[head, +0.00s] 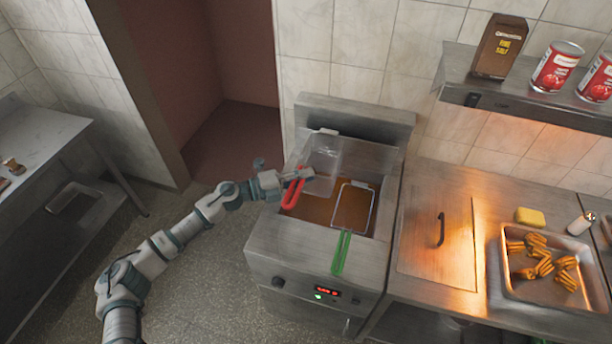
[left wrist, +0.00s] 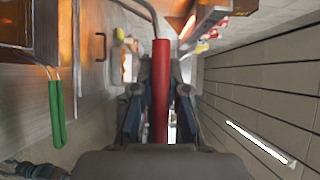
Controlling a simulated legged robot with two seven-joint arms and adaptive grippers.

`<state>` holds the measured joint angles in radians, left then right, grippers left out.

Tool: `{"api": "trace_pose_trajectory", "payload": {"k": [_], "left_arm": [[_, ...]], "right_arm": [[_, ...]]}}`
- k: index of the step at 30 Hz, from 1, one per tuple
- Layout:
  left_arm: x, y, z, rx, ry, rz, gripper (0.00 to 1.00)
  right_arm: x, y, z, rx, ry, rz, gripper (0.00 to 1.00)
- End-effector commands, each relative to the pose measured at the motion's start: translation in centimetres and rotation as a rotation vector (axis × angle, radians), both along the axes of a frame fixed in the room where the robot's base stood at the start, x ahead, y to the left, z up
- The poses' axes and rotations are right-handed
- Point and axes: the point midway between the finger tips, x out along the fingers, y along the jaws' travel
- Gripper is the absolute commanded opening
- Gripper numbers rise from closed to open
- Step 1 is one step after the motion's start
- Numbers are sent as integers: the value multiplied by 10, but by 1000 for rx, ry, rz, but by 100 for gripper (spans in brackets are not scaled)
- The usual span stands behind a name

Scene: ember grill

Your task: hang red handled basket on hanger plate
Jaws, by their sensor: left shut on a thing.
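The red handled basket (head: 322,158) is a wire mesh basket, tilted over the left side of the fryer, its far end near the raised back panel. My left gripper (head: 288,178) is shut on its red handle (head: 293,190). In the left wrist view the red handle (left wrist: 160,90) stands between the two fingers. The hanger plate seems to be the steel panel (head: 365,122) at the back of the fryer. I cannot tell whether the basket touches it.
A second basket (head: 353,207) with a green handle (head: 342,252) sits in the fryer's oil on the right. To the right are a counter with a lidded well (head: 436,250) and a tray (head: 560,298) of food. A shelf (head: 480,85) with cans hangs above.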

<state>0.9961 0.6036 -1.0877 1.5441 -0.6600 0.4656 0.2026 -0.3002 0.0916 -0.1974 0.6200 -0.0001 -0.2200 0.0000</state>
Motion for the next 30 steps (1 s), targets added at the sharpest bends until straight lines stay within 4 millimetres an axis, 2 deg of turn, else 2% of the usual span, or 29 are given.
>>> {"api": "trace_pose_trajectory", "payload": {"k": [5, 13, 17, 18, 20, 21, 30], "left_arm": [[0, 1, 0, 0, -2, 1, 0], [0, -2, -7, 1, -2, 0, 0], [0, -3, -10, 2, -2, 0, 0], [0, -3, -9, 2, -2, 0, 23], [0, -2, -9, 2, -2, 0, 38], [0, -2, -9, 2, -2, 0, 42], [0, 1, -11, 2, 2, 1, 42]], "right_arm": [[0, 1, -1, 2, -1, -1, 40], [0, 20, -5, 23, 0, -4, 40], [0, 20, -7, 23, 0, -2, 40], [0, 18, -6, 22, 0, -2, 40], [0, 16, -6, 19, 0, -1, 40], [0, 14, -6, 17, 0, -1, 40], [0, 7, -6, 8, -1, -1, 40]]}}
